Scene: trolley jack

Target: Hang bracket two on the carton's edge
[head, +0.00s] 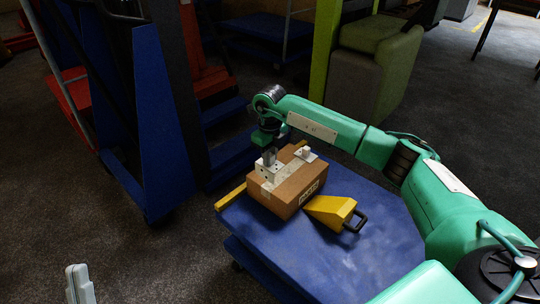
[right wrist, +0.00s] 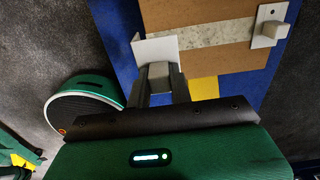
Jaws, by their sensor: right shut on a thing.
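The brown carton (head: 290,197) lies on a blue platform, with a pale tape strip along its top. My right gripper (head: 269,155) is shut on the grey knob of a white bracket (head: 268,171) at the carton's near-left end. In the right wrist view this bracket's white plate (right wrist: 153,47) overlaps the carton's edge at the tape's end; whether it is seated there I cannot tell. A second white bracket (head: 306,154) sits at the opposite end; it also shows in the right wrist view (right wrist: 269,30). My left gripper (head: 79,284) shows only partly at the bottom left, away from the carton.
A yellow wedge (head: 331,210) with a black handle lies against the carton's right side. A yellow bar (head: 231,197) runs along the left edge of the blue platform (head: 345,265). The platform's front is clear. Blue and red frames (head: 160,120) stand close at the left.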

